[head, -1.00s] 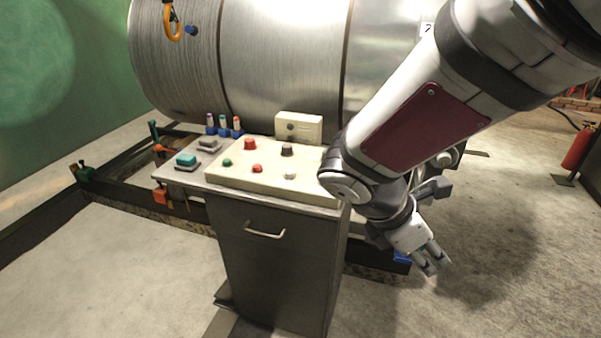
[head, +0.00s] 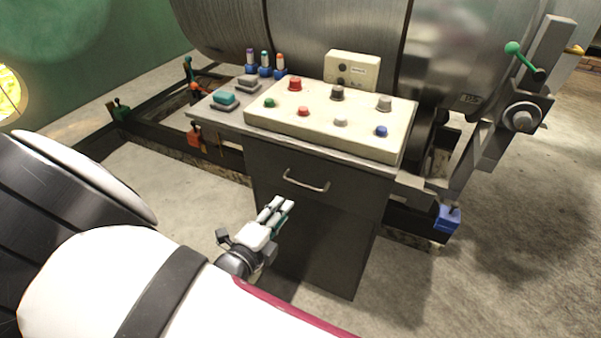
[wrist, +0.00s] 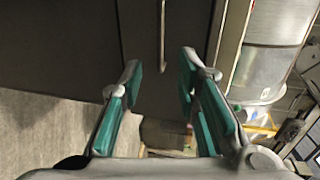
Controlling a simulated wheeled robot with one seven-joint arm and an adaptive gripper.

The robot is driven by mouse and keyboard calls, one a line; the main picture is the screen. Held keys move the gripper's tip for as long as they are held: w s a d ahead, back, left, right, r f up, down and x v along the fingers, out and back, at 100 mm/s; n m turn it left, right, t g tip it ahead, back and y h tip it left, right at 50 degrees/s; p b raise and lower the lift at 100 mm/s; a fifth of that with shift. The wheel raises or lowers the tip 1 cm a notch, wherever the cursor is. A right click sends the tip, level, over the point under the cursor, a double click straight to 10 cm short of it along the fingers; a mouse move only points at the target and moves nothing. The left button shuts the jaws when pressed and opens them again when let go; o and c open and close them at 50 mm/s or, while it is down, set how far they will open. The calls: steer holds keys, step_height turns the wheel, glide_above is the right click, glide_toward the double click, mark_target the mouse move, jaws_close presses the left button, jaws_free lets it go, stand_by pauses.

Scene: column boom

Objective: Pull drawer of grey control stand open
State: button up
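The grey control stand (head: 330,250) stands in the middle of the head view. Its drawer (head: 350,196) lies flush under the top, so it looks closed. A light metal bar handle (head: 305,186) crosses the drawer front. In the wrist view the handle (wrist: 163,38) shows as an upright thin bar ahead, in line with the gap between the fingers. My gripper (head: 282,205) is just below and left of the handle, apart from it. In the wrist view my gripper (wrist: 160,66) has its teal-padded fingers spread, with nothing between them.
A cream button panel (head: 330,118) and a teal switch (head: 224,98) sit on the stand's top. A large metal drum (head: 330,30) is behind. A blue block (head: 447,217) and a green-knobbed lever (head: 520,55) are to the right. Concrete floor (head: 480,290) is open at right.

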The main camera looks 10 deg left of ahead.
mark_target(304, 186)
steer(key=b+x, duration=0.2)
steer(key=x, duration=1.1)
steer(key=shift+w+d, duration=0.1)
steer(key=shift+w, duration=0.2)
steer(key=shift+c, duration=0.6)
jaws_close()
